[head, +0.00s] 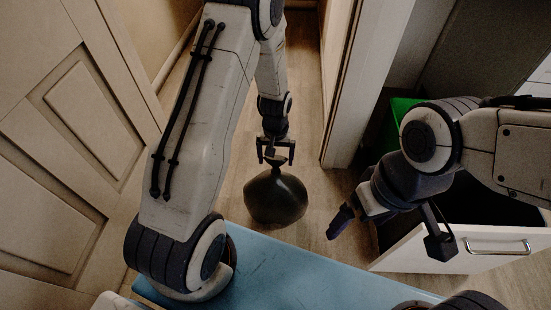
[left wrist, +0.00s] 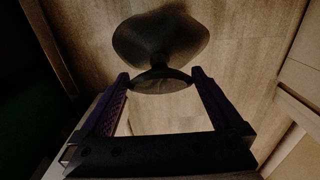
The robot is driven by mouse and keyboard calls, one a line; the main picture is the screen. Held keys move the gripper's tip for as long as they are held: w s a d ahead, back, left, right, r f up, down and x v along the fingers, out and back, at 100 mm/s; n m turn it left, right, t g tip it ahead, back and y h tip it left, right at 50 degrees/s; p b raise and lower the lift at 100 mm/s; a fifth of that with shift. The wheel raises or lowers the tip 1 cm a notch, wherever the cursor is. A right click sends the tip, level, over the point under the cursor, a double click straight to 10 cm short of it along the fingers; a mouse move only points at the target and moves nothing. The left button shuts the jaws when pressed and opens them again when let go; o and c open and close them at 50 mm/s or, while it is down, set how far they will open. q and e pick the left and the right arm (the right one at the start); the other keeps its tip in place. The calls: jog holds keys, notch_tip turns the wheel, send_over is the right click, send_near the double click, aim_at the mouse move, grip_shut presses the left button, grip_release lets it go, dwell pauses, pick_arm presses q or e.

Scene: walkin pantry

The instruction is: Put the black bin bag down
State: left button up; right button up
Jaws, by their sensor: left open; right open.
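The black bin bag (head: 276,199) is a dark, round, full sack with a gathered neck at its top. In the head view it appears to rest on the wooden floor in the passage. My left gripper (head: 275,158) is right above it, with its fingers apart around or just over the neck. In the left wrist view the bag (left wrist: 161,40) lies beyond the fingertips, and its flared top edge is between or just past the open fingers of my left gripper (left wrist: 160,82). My right gripper (head: 392,235) is open and empty, at the right near a drawer.
A white drawer (head: 470,247) with a metal handle stands open at the right, under my right arm. A green object (head: 399,118) is behind it. A panelled door (head: 75,120) is at the left and a white door frame (head: 356,80) at the right. Wooden floor (head: 318,200) is clear around the bag.

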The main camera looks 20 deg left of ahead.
pick_arm(q)
notch_tip(320, 180, up, 11)
jog(key=p, duration=0.4)
jog(key=shift+p, duration=0.3)
notch_tip(320, 180, down, 12)
jog(key=b, duration=0.6)
jog(key=shift+f, duration=0.15)
notch_tip(320, 180, up, 2)
jog(key=shift+r+p, duration=0.15)
jog(key=shift+p, duration=0.65)
jog(key=shift+r, duration=0.5)
